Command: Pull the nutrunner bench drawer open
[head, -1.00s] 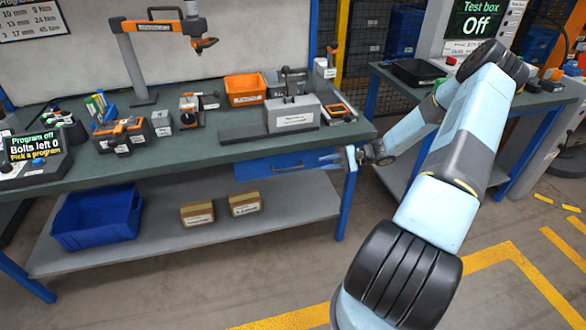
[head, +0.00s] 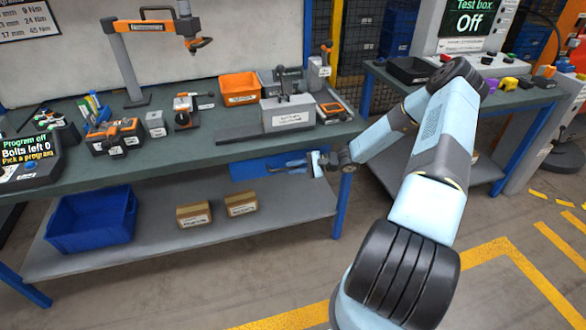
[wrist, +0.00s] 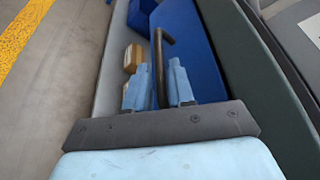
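The drawer (head: 247,170) is a blue front under the right end of the nutrunner bench (head: 190,146). It looks shut, flush under the bench top. In the wrist view, its blue front (wrist: 188,50) lies ahead with a dark bar handle (wrist: 158,58). My gripper (head: 287,167) is at the drawer front, reaching in from the right. In the wrist view, the two light blue fingers of my gripper (wrist: 160,78) stand on either side of the handle bar. They look open, with narrow gaps to the bar. Contact is not clear. In the head view the fingers hide most of the handle.
A blue bin (head: 93,218) and two cardboard boxes (head: 193,214) sit on the lower shelf. Tools and an orange bin (head: 239,88) stand on the bench top. A blue bench leg (head: 341,205) is close below my wrist. The floor in front is clear.

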